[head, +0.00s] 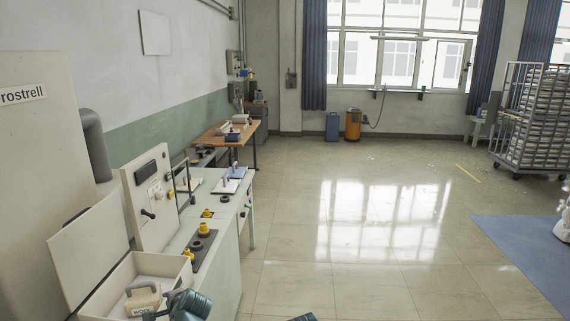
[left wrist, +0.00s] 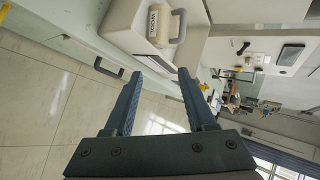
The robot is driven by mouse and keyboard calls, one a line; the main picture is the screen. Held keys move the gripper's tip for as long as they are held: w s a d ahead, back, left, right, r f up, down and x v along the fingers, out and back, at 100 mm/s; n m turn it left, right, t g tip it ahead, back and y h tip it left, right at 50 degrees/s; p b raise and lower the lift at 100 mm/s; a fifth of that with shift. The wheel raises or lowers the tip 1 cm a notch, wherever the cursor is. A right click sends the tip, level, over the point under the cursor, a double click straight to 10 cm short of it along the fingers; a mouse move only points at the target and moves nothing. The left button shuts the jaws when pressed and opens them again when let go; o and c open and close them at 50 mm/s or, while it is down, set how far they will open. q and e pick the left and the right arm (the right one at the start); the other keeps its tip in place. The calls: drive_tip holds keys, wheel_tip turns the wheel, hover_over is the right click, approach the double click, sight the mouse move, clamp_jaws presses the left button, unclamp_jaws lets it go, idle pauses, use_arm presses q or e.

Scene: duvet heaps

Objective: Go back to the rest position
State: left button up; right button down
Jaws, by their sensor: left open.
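My left gripper (head: 163,304) shows at the bottom left of the head view, partly cut off by the lower edge, in front of an open pale box (head: 187,270). In the left wrist view the left gripper (left wrist: 160,72) is open, its two dark fingers apart with nothing between them. A beige block with a handle and dark lettering (head: 143,299) lies in the box; the block also shows beyond the fingertips in the left wrist view (left wrist: 158,24). My right gripper is not in view; only a small teal piece of my body shows at the bottom edge.
A long workbench (head: 225,262) with yellow knobs and a control panel (head: 152,199) runs along the left. A wooden table (head: 222,134) stands farther back. A loaded rack cart (head: 535,120) and a blue mat (head: 520,250) are on the right. The middle floor is clear.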

use_arm(q)
drive_tip(key=s+d+f+n+g+h+b, duration=0.3)
drive_tip(key=s+d+f, duration=0.5)
drive_tip(key=d, duration=0.5)
drive_tip(key=s+d+f+n+g+h+b, duration=0.3)
drive_tip(key=s+d+f+g+b, duration=0.1)
drive_tip(key=s+d+f, duration=0.5)
drive_tip(key=s+d+b, duration=0.1)
drive_tip(key=s+d, duration=0.1)
drive_tip(key=d, duration=0.2)
drive_tip(key=shift+d+n+g, duration=0.15)
drive_tip(key=shift+n+g, duration=0.15)
